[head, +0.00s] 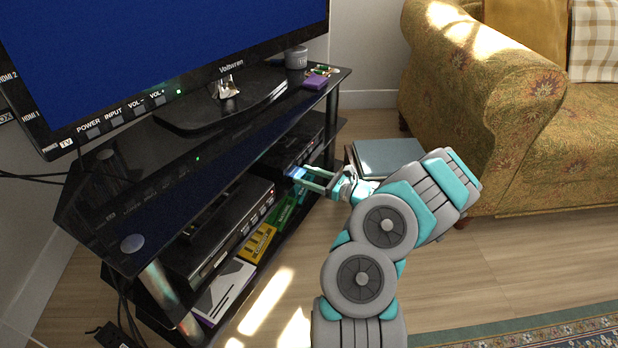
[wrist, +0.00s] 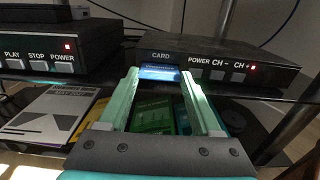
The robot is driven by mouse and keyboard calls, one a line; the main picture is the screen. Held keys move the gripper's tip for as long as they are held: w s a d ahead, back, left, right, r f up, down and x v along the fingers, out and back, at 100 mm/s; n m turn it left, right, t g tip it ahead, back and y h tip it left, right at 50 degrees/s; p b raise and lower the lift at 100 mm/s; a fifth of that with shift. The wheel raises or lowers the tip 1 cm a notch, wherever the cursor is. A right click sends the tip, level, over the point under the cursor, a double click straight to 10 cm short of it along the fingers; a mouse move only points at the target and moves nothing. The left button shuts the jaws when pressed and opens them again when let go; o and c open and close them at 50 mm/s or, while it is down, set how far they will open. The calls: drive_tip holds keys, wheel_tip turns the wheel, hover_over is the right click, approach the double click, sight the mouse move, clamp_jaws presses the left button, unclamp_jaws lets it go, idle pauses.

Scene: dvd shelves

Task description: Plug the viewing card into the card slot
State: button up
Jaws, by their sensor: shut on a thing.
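The viewing card (wrist: 160,73) is small and blue and shows between the fingertips in the wrist view. It also shows as a blue patch at the fingertips in the head view (head: 296,172). My gripper (wrist: 163,80) is shut on the card, one pale green finger on each side; it also shows in the head view (head: 303,178). The card is at the front of a black box (wrist: 225,55), just under the printed word CARD. The slot opening is hidden by the card and fingers. I cannot tell whether the card's far edge is inside it.
Left of that box is another black player (wrist: 60,42) with PLAY, STOP and POWER buttons. Coloured cases (head: 258,243) and a white case (head: 224,290) lie on the lower shelf. A metal post (wrist: 285,130) stands at right. The TV (head: 160,50) is above.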

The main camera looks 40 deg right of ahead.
drive_tip(key=shift+w+a, duration=0.15)
drive_tip(key=shift+w, duration=0.1)
drive_tip(key=o, duration=1.4)
drive_tip(key=shift+c, duration=0.2)
drive_tip(key=p+v, duration=0.1)
drive_tip(key=v, duration=0.6)
drive_tip(key=shift+s, duration=0.35)
